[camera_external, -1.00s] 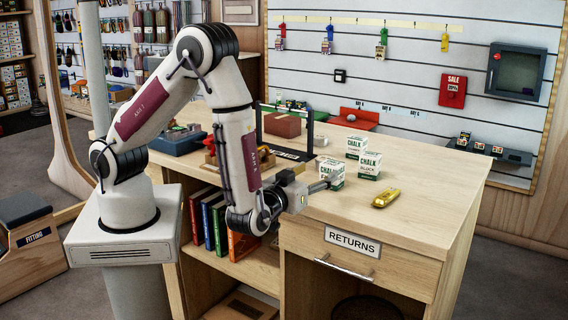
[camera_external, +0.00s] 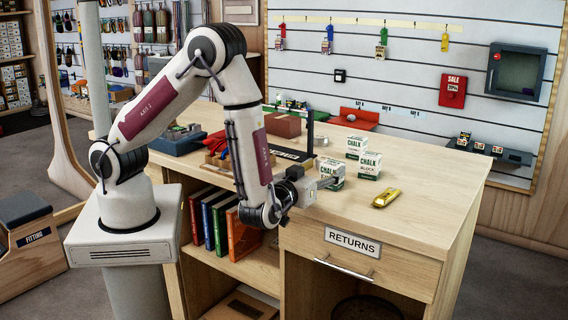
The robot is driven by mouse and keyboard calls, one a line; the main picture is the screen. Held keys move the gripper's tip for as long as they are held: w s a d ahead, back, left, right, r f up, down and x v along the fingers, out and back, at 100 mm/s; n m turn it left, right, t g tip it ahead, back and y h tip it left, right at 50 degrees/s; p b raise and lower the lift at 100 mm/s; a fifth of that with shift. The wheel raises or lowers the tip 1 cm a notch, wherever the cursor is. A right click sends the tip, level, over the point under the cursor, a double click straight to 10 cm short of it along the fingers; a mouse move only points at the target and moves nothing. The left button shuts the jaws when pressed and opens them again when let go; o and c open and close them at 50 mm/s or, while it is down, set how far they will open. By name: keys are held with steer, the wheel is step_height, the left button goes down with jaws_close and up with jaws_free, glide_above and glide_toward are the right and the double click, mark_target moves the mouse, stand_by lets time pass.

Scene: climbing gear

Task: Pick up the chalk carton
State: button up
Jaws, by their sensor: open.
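Three white and green chalk cartons stand upright in a group on the wooden counter. One carton (camera_external: 332,172) is nearest my gripper, one (camera_external: 356,147) is behind it, and one (camera_external: 371,165) is to the right. My gripper (camera_external: 330,184) is open and points right, with its fingers at the front of the nearest carton. The fingers cover part of that carton's lower front. I cannot tell whether they touch it or reach around it.
A gold carabiner-like item (camera_external: 386,197) lies on the counter (camera_external: 430,190) at the front right. A dark frame (camera_external: 310,135) and a reddish block (camera_external: 282,125) stand behind the cartons. The counter's right side is clear. A RETURNS drawer (camera_external: 350,250) is below the front edge.

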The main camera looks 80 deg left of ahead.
mark_target(328, 166)
steer(key=shift+x, duration=1.75)
steer(key=shift+w, duration=0.1)
steer(key=c, duration=1.2)
